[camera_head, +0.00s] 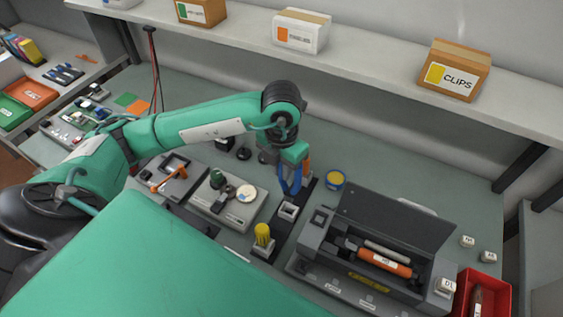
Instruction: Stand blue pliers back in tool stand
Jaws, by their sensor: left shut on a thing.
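My left gripper (296,165) reaches in from the left and points down over the bench. It is shut on the blue pliers (291,184), whose blue handles hang below it. The tool stand (289,210) has a square, light-rimmed socket just below the pliers. I cannot tell whether the handle ends touch the socket rim. A yellow-handled tool (262,232) stands upright in another socket nearer the front. An orange-handled tool (307,170) shows behind the gripper, partly hidden. My right gripper is not in view.
A grey printer (333,232) with its lid up holds an orange cartridge (384,262), right of the stand. A grey tray (246,214) lies left. A red bin (497,288) is at far right.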

